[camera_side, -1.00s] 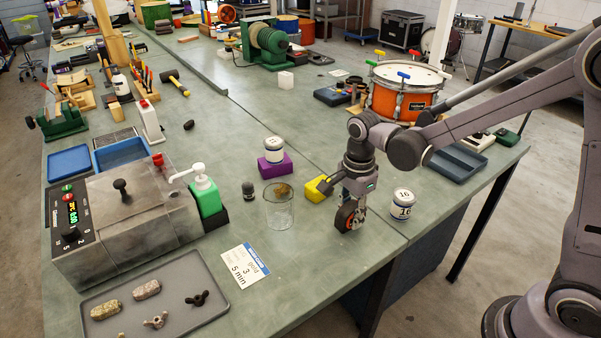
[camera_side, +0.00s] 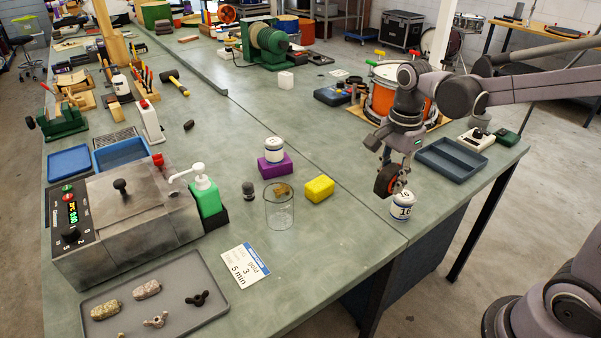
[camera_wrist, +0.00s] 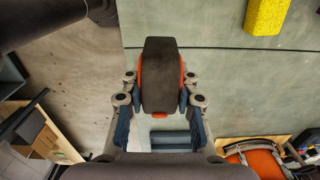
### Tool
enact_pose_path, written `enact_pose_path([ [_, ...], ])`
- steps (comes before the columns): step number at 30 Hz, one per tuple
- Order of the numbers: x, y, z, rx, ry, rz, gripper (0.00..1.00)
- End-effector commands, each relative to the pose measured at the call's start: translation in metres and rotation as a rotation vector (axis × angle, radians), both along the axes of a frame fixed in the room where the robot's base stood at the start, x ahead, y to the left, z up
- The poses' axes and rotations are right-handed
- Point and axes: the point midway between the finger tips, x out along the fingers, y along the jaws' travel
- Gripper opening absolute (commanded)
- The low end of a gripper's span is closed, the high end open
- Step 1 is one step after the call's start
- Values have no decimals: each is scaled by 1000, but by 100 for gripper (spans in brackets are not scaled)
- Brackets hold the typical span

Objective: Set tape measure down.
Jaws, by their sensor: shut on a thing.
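The tape measure (camera_side: 386,180) is a dark, rounded thing with an orange-red edge, held upright between the fingers of my gripper (camera_side: 388,163). In the wrist view the tape measure (camera_wrist: 160,78) fills the space between both fingers of my gripper (camera_wrist: 160,92). In the side view it hangs just left of and partly in front of a white tin marked 16 (camera_side: 403,208). It looks raised off the bench (camera_side: 330,240); I cannot tell whether it touches the tin.
A blue-grey divided tray (camera_side: 452,160) lies right of my gripper, with an orange drum (camera_side: 385,102) behind. A yellow block (camera_side: 319,188), a glass beaker (camera_side: 279,212) and a purple block (camera_side: 274,166) stand to the left. Bare bench lies between the yellow block and the tin.

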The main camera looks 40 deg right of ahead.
Motion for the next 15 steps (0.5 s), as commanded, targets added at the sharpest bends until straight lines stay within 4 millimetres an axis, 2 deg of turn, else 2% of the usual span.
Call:
enact_pose_path([
  [1, 6, 17, 1, 1, 1, 14, 0],
  [6, 17, 63, 2, 1, 4, 23, 0],
  [9, 20, 83, 2, 0, 5, 25, 0],
  [15, 24, 108, -3, 0, 7, 27, 0],
])
